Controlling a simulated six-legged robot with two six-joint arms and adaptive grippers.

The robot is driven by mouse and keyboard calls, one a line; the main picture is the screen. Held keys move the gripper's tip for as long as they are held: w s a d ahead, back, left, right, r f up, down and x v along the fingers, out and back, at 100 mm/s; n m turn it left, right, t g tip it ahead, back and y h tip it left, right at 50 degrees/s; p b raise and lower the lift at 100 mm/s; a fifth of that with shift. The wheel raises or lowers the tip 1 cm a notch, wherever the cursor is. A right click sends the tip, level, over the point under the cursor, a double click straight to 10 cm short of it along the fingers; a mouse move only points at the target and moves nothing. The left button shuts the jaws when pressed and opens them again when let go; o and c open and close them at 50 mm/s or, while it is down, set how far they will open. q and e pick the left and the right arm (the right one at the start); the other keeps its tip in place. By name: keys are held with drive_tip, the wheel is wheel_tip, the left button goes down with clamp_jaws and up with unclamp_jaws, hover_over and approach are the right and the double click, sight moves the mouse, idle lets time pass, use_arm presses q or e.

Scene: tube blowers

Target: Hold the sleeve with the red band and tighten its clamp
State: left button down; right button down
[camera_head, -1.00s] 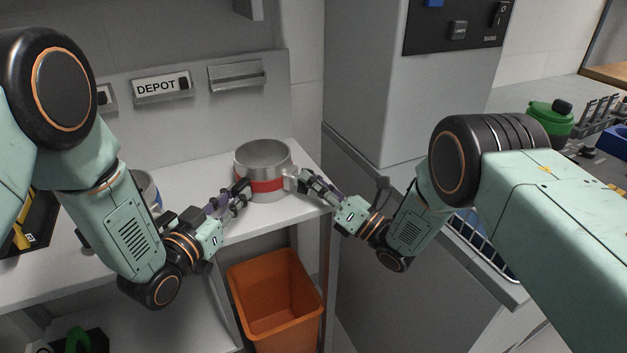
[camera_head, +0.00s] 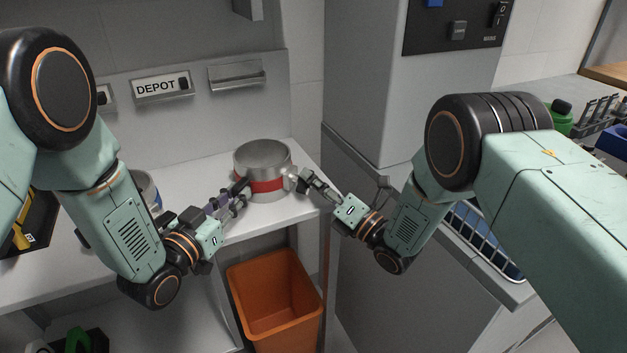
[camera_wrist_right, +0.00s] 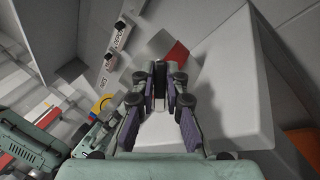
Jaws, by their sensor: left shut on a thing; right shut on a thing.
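The sleeve with the red band (camera_head: 263,161) is a short, wide metal cylinder standing upright on the white shelf. In the right wrist view its red band (camera_wrist_right: 178,53) shows just beyond my fingertips. My left gripper (camera_head: 242,189) is shut on the sleeve's left side, low by the band. The clamp (camera_head: 291,181) shows as a small pale metal piece on the sleeve's right side. My right gripper (camera_head: 298,182) is shut on the clamp there; its fingertips (camera_wrist_right: 160,72) are close together in the wrist view. The exact grip is too small to tell.
The white shelf (camera_head: 210,168) has clear room behind the sleeve. Another sleeve with a blue band (camera_head: 150,187) stands partly hidden behind my left arm. An orange bin (camera_head: 240,290) stands below the shelf edge. A grey cabinet (camera_head: 360,90) rises at the right.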

drive_tip(key=m+h, duration=0.2)
drive_tip(key=m, duration=0.3)
drive_tip(key=shift+f+m+g+h, duration=0.2)
drive_tip(key=shift+m+g+h, duration=0.25)
drive_tip(key=shift+m, duration=1.55)
drive_tip(key=c, duration=1.4)
unclamp_jaws()
drive_tip(key=shift+d, duration=0.1)
drive_tip(key=v, duration=1.2)
drive_tip(key=shift+r, duration=0.15)
